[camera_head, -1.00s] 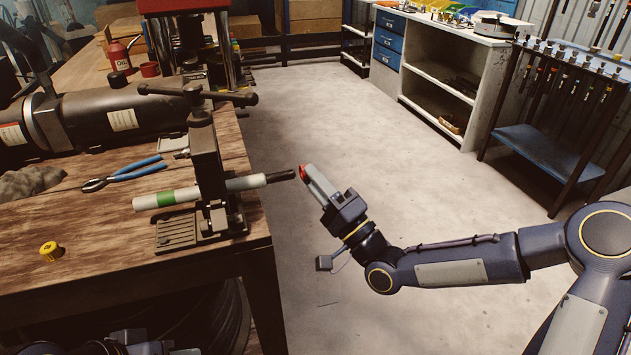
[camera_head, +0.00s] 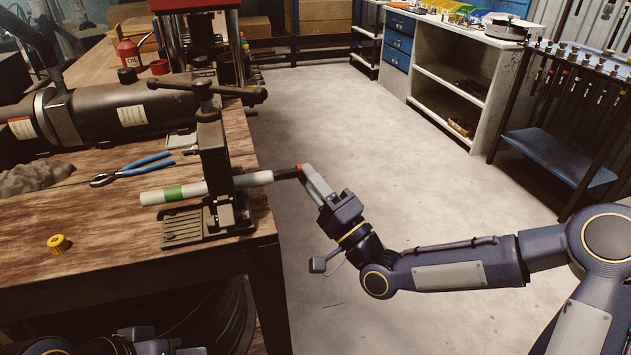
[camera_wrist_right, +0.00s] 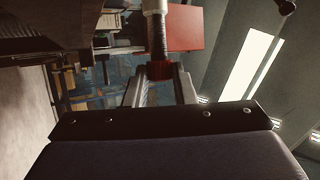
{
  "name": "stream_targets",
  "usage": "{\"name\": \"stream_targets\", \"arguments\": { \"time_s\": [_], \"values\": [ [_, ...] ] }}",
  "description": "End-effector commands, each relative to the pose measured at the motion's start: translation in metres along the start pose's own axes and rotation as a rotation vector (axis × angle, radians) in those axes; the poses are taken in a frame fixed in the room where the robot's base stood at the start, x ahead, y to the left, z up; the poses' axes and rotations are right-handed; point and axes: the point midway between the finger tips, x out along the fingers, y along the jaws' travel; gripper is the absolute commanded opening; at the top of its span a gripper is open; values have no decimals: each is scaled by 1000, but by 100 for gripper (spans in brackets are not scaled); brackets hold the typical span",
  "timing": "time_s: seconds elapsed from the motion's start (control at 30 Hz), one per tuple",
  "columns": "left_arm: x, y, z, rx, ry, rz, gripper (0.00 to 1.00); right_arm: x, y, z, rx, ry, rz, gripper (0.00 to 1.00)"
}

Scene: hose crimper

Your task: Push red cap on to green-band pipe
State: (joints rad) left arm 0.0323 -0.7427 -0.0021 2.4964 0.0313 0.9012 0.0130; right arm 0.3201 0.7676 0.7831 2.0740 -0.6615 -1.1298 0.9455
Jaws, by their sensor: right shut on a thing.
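The green-band pipe (camera_head: 228,183) is white with a green band near its left end. It lies roughly level in the clamp (camera_head: 216,172) at the bench edge. Its dark, narrow right end (camera_head: 287,174) sticks out over the floor. My right gripper (camera_head: 307,177) is shut on the red cap (camera_head: 299,171). The cap meets the dark pipe end, in line with it. In the right wrist view the red cap (camera_wrist_right: 159,70) sits between the fingertips, with the dark ridged pipe end (camera_wrist_right: 159,36) against it. I cannot tell how deep the end goes.
On the bench are a yellow cap (camera_head: 58,243), blue-handled pliers (camera_head: 132,169), a large dark cylinder (camera_head: 105,114) and a red oil bottle (camera_head: 129,52). The clamp's handle bar (camera_head: 207,88) stands above the pipe. The floor right of the bench is clear.

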Motion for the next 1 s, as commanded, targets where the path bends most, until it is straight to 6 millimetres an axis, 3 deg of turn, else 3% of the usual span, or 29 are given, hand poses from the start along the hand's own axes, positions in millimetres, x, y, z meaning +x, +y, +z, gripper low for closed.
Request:
{"name": "stream_targets", "arguments": {
  "time_s": [0.17, 0.2, 0.4, 0.73, 1.0],
  "values": [
    [1, -1, 1, 0, 0, 0, 36, 1, 0, 7, 2, -8, 1, 3],
    [1, -1, 1, 0, 0, 0, 36, 2, 0, 7, 2, -8, 1, 25],
    [1, 0, 1, 0, 0, 0, 36, 1, 0, 6, 2, -6, 1, 49],
    [2, -1, 1, 0, 0, 0, 36, -4, 1, 5, 0, -4, 2, 49],
    [7, -3, 4, 0, 0, 0, 36, -48, 2, 5, 1, -3, 4, 49]
  ]
}}
